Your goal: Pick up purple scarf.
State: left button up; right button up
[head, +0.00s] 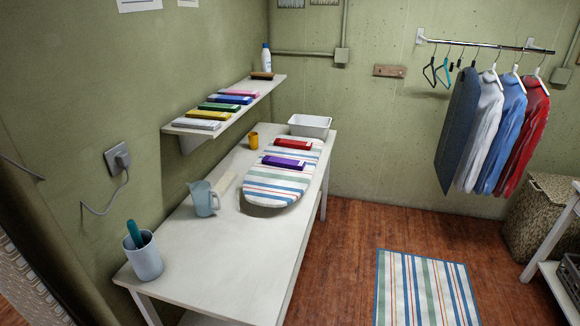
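The purple scarf (284,162) is folded into a flat, narrow bar with a small pale label near its right end. It lies on the striped ironing board (264,187), which rests on a long white table (222,262). A folded dark red scarf (298,143) lies just behind it on the same board, close to it. A folded item in a pinkish purple (241,93) also lies on the wall shelf. Neither of my grippers shows in the head view.
A pitcher (203,199), a white cup holding a teal-handled tool (143,260), a yellow cup (253,140) and a white basin (310,125) stand on the table. The shelf (218,128) juts out above its left side. Open floor lies right, with a striped rug (426,290).

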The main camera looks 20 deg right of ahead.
aim_at(271, 161)
jog(key=l+u, duration=0.1)
jog(key=l, duration=0.25)
jog(key=k+l+u, duration=0.1)
jog(key=l, duration=0.25)
jog(key=k+l, duration=0.15)
jog(key=l, duration=0.2)
jog(key=i+l+u, duration=0.15)
jog(key=l, duration=0.4)
jog(key=l+u, duration=0.15)
jog(key=l, duration=0.35)
jog(key=i+l+u, duration=0.1)
jog(key=l, duration=0.25)
jog(key=i+l, duration=0.15)
jog(key=l, duration=0.2)
jog(key=i+l+u, duration=0.15)
jog(key=l, duration=0.2)
jog(key=i+l+u, duration=0.1)
jog(key=i+l, duration=0.45)
jog(key=l, duration=0.2)
jog(key=i+l+u, duration=0.15)
jog(key=l, duration=0.25)
jog(key=i, duration=0.1)
